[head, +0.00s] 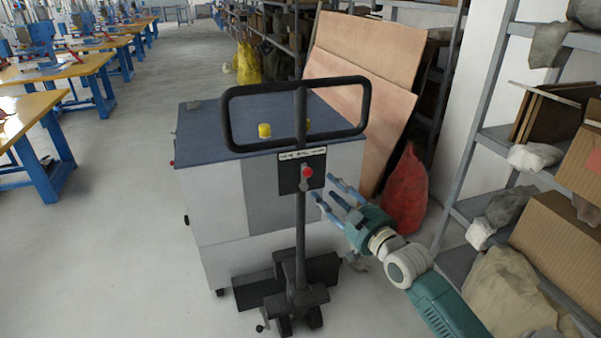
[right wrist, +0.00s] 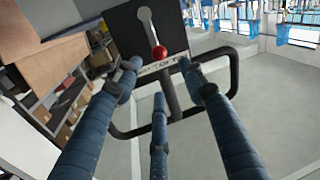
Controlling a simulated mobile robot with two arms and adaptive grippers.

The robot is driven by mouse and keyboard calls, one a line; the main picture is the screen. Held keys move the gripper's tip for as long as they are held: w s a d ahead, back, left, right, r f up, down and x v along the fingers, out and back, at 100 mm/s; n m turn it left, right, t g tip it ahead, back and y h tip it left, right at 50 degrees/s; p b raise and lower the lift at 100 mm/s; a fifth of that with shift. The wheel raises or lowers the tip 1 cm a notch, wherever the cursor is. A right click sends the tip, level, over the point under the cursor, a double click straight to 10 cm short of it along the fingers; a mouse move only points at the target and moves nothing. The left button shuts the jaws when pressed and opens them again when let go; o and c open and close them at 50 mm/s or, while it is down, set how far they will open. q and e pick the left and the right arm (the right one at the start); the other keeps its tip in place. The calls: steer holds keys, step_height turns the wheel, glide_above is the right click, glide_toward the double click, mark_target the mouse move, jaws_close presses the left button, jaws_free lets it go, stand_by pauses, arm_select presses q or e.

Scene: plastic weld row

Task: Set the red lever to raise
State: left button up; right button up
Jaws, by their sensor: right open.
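The red lever (head: 307,172) is a red knob on a short metal arm, mounted on a black panel (head: 289,173) on the post of a pallet jack. The jack's dark loop handle (head: 227,122) stands upright above it. In the right wrist view the red knob (right wrist: 159,52) sits just beyond the fingertips, with its grey arm leading to the panel (right wrist: 120,32). My right gripper (head: 335,193) is open and empty, just right of and slightly below the knob, apart from it in the head view. The lettering on the panel is too small to read. My left gripper is not in view.
A grey cabinet (head: 215,205) with a blue top and yellow knobs (head: 264,131) stands behind the jack. A red sack (head: 405,190) and leaning boards (head: 365,60) are behind my right gripper. Shelving (head: 480,130) lines the right side. The floor (head: 120,240) on the left is clear.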

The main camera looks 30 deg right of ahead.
mark_target(311, 174)
steer(key=w, duration=0.5)
steer(key=w+p, duration=0.1)
steer(key=w, duration=0.3)
steer(key=shift+w+d+f, duration=0.1)
steer(key=shift+w+d, duration=0.1)
steer(key=shift+w, duration=0.2)
jaws_close()
